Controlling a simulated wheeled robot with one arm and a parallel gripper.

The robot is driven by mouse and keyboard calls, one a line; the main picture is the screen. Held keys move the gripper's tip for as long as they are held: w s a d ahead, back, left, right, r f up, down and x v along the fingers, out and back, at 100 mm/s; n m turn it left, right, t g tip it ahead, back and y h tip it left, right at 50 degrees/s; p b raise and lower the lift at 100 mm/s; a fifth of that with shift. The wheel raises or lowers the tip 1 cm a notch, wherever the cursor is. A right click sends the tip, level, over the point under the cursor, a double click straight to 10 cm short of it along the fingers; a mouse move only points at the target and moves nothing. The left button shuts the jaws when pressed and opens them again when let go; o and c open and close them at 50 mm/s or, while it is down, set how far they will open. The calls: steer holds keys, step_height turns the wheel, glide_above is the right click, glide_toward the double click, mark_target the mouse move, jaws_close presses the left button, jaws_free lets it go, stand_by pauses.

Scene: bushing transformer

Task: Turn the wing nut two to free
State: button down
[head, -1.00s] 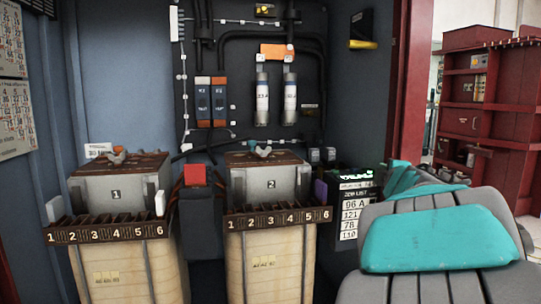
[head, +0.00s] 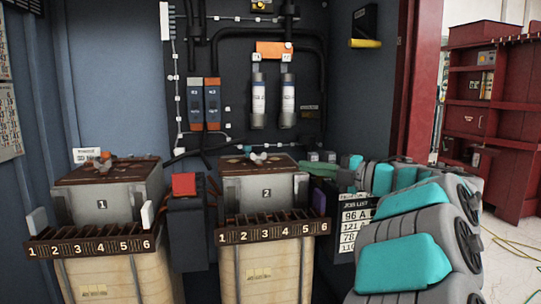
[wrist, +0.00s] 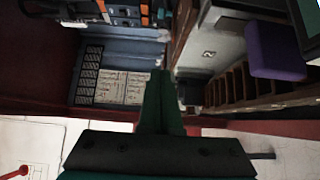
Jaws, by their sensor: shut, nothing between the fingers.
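Wing nut two (head: 258,157) is a small pale winged piece on the brown top of the grey box marked 2 (head: 262,192) in the head view. In the wrist view, that box's numbered face (wrist: 205,65) shows sideways; the nut cannot be made out there. My gripper (wrist: 160,80) shows there as dark green fingers, shut and empty, beside the box and apart from the nut. In the head view my arm comes in from the right; its end is low beside box 2's right side and hard to make out.
Box 1 (head: 98,205) stands to the left, with a red-topped dark block (head: 185,185) between. Numbered terminal strips (head: 272,231) run along both fronts. A purple block (wrist: 275,48) sits by box 2's right side. Fuses (head: 258,98) and cables are on the back panel.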

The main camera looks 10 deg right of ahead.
mark_target(274, 167)
steer(key=shift+w+d+x, duration=0.3)
steer(key=shift+x, duration=1.85)
steer(key=shift+w+d+x, duration=0.3)
steer(key=shift+x, duration=1.85)
steer(key=shift+w+d+x, duration=0.3)
steer(key=shift+x, duration=1.8)
steer(key=shift+f, duration=0.15)
steer(key=shift+w+d+n+g+y+p, duration=0.2)
steer(key=shift+n+g+y+p, duration=0.7)
steer(key=shift+g+p, duration=0.3)
steer(key=shift+w+d+p, duration=0.2)
steer(key=shift+w+p, duration=0.1)
steer(key=shift+p, duration=0.35)
steer(key=shift+w+d+p, duration=0.2)
steer(key=shift+w+p, duration=0.25)
